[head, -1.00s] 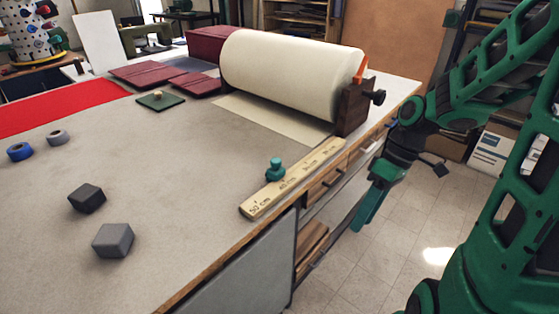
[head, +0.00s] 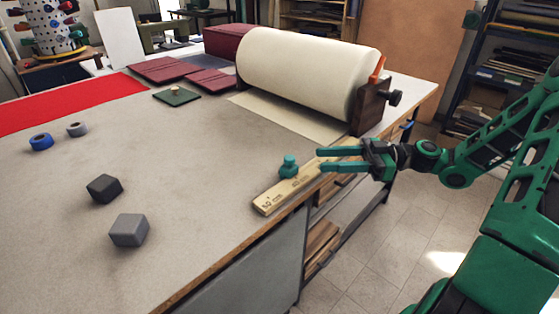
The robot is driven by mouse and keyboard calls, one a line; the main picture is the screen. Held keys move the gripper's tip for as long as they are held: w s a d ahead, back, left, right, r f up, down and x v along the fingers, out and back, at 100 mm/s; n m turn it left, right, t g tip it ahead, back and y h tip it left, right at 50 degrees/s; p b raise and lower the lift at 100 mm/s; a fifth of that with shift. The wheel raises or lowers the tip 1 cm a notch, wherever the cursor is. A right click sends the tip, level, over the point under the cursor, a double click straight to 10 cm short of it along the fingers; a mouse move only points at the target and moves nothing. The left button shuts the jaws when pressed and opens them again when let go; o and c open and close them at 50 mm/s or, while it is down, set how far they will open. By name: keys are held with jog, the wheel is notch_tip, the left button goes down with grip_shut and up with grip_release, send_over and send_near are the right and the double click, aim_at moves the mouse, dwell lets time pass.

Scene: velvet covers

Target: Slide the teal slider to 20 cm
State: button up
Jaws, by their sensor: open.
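The teal slider (head: 289,166) is a small knobbed piece on the wooden ruler (head: 272,202) along the table's right edge. It sits between the 50 cm end and the 40 cm mark, close to the 40 cm mark. My gripper (head: 319,159) is open and empty, its two teal fingers pointing left above the ruler. The fingertips are just to the right of the slider and apart from it. The fingers and wrist hide the ruler's middle and lower-number marks, including the 20 cm mark.
A large cream paper roll (head: 310,72) in a dark holder stands behind the ruler. A dark block (head: 104,188) and a grey block (head: 129,230) lie at left, with blue (head: 41,142) and grey (head: 77,129) rings.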

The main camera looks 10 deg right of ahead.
aim_at(289, 157)
jog(key=a, duration=0.3)
jog(key=w+a, duration=0.1)
jog(key=a, duration=0.3)
jog(key=w+a, duration=0.1)
jog(key=a, duration=0.2)
jog(key=shift+w+a, duration=0.2)
jog(key=shift+c, duration=0.6)
grip_shut()
